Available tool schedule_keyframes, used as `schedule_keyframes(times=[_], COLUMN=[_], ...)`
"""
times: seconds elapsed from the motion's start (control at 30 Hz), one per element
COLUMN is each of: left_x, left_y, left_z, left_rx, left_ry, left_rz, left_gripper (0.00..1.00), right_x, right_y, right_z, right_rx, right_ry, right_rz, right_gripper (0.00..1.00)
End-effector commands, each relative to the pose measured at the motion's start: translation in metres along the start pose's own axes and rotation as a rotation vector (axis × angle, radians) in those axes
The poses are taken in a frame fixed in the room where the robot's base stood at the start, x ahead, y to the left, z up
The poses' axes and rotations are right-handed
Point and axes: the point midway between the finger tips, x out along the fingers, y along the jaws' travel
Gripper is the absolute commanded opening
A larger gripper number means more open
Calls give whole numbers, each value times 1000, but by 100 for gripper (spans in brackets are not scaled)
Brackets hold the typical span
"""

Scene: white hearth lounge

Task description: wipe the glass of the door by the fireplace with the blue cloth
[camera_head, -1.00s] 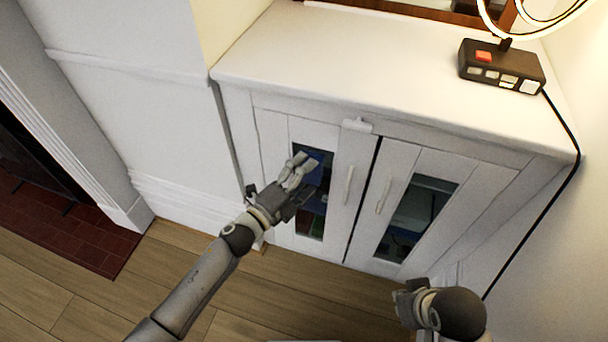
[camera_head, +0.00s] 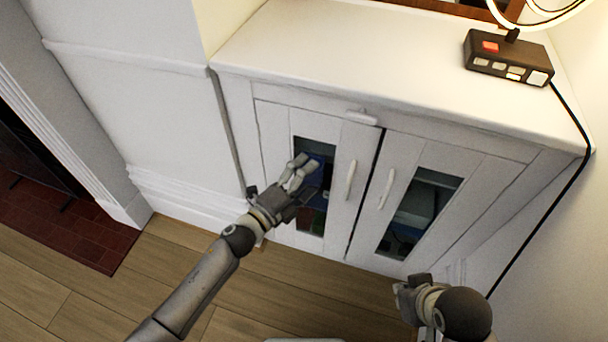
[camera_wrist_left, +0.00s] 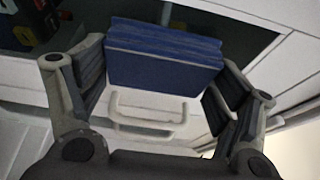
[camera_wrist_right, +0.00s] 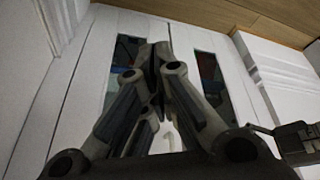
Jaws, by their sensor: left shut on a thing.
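The blue cloth (camera_wrist_left: 163,58) is a folded block between the fingers of my left gripper (camera_wrist_left: 160,85), which is shut on it. In the head view the left gripper (camera_head: 303,168) is in front of the left cabinet door (camera_head: 275,150), nearest the fireplace, with a bit of blue at its tips. The cloth is at the upper part of that door's dark glass (camera_head: 316,146); I cannot tell if it touches. My right gripper (camera_wrist_right: 155,60) is shut and empty, low in front of the cabinet's right side (camera_head: 405,296).
The right door has its own glass (camera_head: 425,195). Two handles (camera_head: 350,180) (camera_head: 387,188) stick out near the middle seam. A latch (camera_head: 361,117) is above. The fireplace surround (camera_head: 75,140) is left. The wood floor is clear.

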Motion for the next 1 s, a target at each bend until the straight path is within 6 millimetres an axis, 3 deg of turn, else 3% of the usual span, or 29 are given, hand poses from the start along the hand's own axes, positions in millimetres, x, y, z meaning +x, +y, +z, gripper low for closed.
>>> schedule_keyframes(times=[1.0], left_x=[2], left_y=[21], left_z=[1], left_rx=[0], left_ry=[0], left_rz=[0], left_gripper=[65], right_x=[1], right_y=[-9], right_z=[-92], right_rx=[-25], right_ry=[416], right_rz=[-16], right_gripper=[0])
